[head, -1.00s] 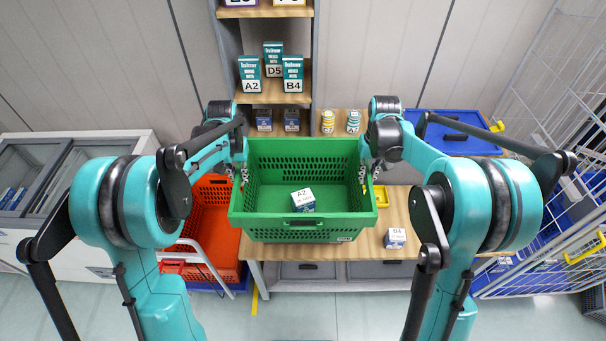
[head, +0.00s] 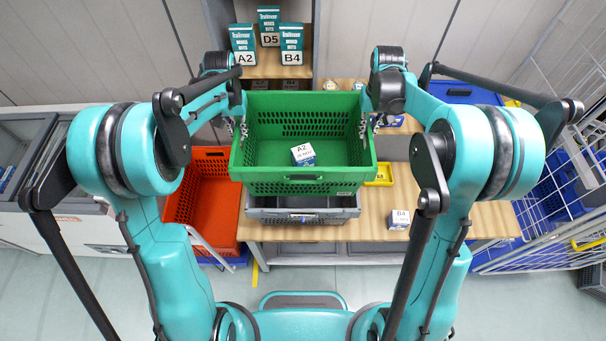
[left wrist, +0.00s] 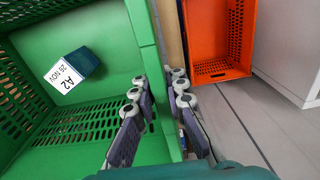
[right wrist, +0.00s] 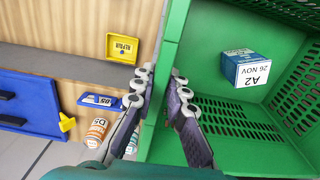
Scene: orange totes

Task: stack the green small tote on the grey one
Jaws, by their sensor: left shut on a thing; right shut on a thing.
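The green small tote (head: 303,188) is held level between my two grippers, with a white-and-blue box labelled A2 (head: 303,154) inside it. My left gripper (head: 241,130) is shut on its left side wall; the wall also shows between the fingers in the left wrist view (left wrist: 158,105). My right gripper (head: 365,130) is shut on the right side wall, as the right wrist view (right wrist: 162,95) also shows. The grey tote (head: 300,217) stands on the wooden table below the green one, which hides most of it. The head view does not show the gap between them clearly.
An orange tote (head: 203,205) stands left of the table. A yellow tray (head: 380,175) and a box labelled B4 (head: 399,219) are on the table to the right. Shelf boxes (head: 268,40) are behind. A wire cage (head: 575,190) stands at the far right.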

